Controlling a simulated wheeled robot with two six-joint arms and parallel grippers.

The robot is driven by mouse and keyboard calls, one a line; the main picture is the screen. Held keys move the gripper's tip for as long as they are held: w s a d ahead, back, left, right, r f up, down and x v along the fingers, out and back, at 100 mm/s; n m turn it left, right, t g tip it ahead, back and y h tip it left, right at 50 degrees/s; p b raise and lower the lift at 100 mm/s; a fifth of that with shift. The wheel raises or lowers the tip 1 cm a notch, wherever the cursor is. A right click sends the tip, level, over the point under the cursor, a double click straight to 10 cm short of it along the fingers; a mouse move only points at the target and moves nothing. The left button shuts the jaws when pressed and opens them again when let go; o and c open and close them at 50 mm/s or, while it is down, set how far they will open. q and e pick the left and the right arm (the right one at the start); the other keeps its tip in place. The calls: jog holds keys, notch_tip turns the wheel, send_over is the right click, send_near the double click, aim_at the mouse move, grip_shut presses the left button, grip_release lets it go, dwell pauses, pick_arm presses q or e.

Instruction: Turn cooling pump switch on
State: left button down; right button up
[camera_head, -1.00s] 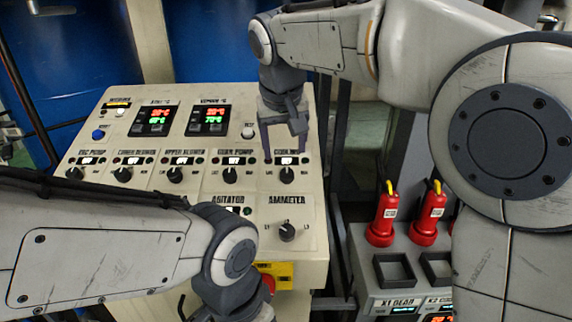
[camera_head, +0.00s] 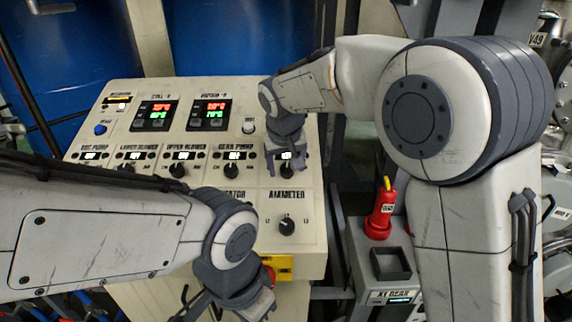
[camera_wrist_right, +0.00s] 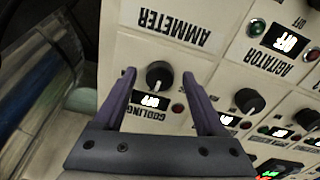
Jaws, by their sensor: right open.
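The control panel (camera_head: 255,195) stands at the middle left, with the cooling section at the right of its row of switches. In the right wrist view, the black cooling knob (camera_wrist_right: 160,75) shows between my fingertips, above a lit display and the upside-down label "COOLING". My right gripper (camera_head: 286,165) is over this switch. In the right wrist view its two purple fingers (camera_wrist_right: 159,82) are spread, one on either side of the knob with gaps, so it is open and empty. My left gripper (camera_head: 250,303) is low in front of the panel; its jaws are unclear.
The ammeter knob (camera_head: 287,227) sits just below the cooling switch. The gear pump knob (camera_head: 231,170) is to its left. A red device (camera_head: 381,212) stands on a grey unit right of the panel. My left forearm covers the panel's lower left.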

grip_shut()
